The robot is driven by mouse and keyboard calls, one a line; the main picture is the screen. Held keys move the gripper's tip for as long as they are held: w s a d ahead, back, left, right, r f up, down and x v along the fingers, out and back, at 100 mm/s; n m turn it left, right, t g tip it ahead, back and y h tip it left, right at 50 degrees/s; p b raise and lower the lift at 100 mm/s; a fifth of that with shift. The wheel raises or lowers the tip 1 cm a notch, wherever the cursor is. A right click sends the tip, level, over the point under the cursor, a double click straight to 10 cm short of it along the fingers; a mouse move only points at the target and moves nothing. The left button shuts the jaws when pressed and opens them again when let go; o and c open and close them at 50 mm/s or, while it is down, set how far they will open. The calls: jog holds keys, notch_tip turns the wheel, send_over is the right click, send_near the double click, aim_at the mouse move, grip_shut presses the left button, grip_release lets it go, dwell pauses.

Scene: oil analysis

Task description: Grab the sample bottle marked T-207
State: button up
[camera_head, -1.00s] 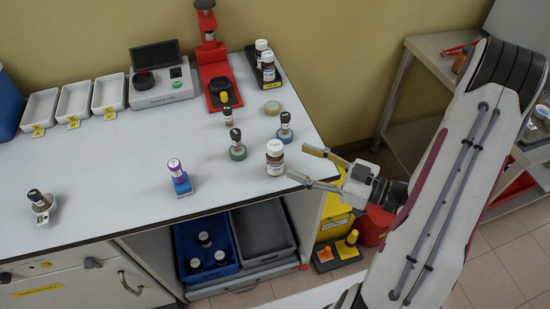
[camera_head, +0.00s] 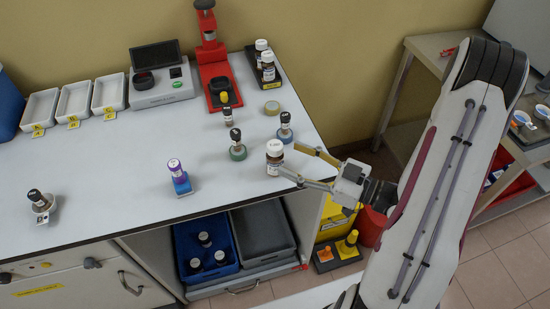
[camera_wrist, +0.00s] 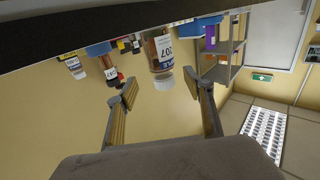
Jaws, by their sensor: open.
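The sample bottle, brown with a white cap and a white label (camera_head: 274,157), stands upright near the right edge of the white bench. In the wrist view, which is upside down, its label reads 207 on the bottle (camera_wrist: 163,50); any letters before that are not legible. My gripper (camera_head: 288,160) is open and comes in from the right, its two fingertips on either side of the near side of the bottle. In the wrist view my gripper (camera_wrist: 160,88) shows both fingers apart, with the bottle's cap between and just beyond the tips. I cannot tell whether either finger touches it.
Bottles on green (camera_head: 237,146) and blue (camera_head: 285,129) bases stand close behind and left. A purple-labelled bottle (camera_head: 175,172) stands on a blue base further left. A tape-like ring (camera_head: 272,108), a red stand (camera_head: 215,75) and a black rack (camera_head: 260,75) are at the back.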

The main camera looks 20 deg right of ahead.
aim_at(283, 159)
jog(key=shift+w+a, duration=0.2)
jog(key=shift+a, duration=0.1)
jog(key=shift+f+x, duration=0.15)
jog(key=shift+x, duration=0.55)
jog(key=shift+f+x, duration=0.15)
jog(key=shift+x, duration=1.55)
jog(key=shift+a, duration=0.1)
jog(key=shift+s, duration=0.1)
jog(key=c, duration=1.3)
